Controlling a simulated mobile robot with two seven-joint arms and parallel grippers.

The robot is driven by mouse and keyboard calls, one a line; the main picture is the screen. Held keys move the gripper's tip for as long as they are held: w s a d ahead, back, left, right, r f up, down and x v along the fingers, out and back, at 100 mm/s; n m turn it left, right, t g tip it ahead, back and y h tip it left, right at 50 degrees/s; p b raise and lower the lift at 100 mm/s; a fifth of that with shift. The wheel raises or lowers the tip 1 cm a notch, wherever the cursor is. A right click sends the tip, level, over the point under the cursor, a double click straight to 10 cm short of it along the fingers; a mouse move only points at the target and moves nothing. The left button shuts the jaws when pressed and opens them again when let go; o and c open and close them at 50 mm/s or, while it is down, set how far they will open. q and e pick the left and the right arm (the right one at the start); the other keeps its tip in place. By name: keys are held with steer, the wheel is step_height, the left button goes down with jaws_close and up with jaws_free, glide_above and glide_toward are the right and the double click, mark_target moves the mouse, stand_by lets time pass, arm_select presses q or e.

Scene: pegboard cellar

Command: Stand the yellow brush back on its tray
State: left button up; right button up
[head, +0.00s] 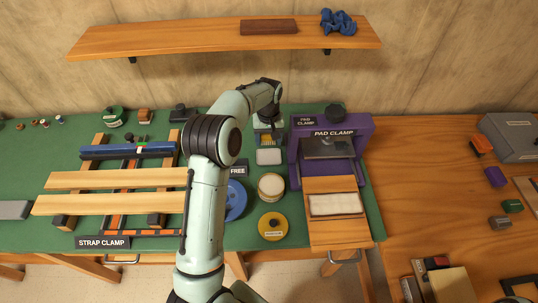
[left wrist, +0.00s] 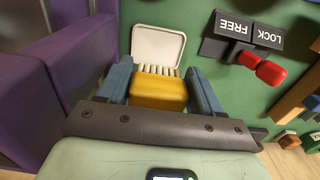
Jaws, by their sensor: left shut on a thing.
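My left gripper (head: 268,138) is shut on the yellow brush (head: 267,141), below the end of my arm. In the left wrist view the yellow brush (left wrist: 158,91) sits between the two blue-grey fingers of my left gripper (left wrist: 161,82), its row of pale bristles pointing away from the palm. The white tray (head: 269,157) lies on the green bench top just in front of the brush in the head view. In the left wrist view the tray (left wrist: 158,44) shows just beyond the bristles and looks empty where visible. I cannot tell whether brush and tray touch. My right gripper is out of view.
A purple pad clamp (head: 364,131) stands close on the right of the gripper. A FREE/LOCK sign (left wrist: 250,31) with a red handle (left wrist: 262,68) is on the other side. A cream-topped round tin (head: 271,185) and yellow ring (head: 272,226) lie in front of the tray.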

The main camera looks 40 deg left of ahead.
arm_select(q)
glide_above(269, 160)
step_height(269, 160, down, 5)
steer(key=shift+r, duration=0.1)
steer(key=shift+f, duration=2.15)
steer(key=shift+f, duration=0.1)
steer(key=o, duration=1)
step_height(269, 160, up, 12)
steer(key=shift+r, duration=0.15)
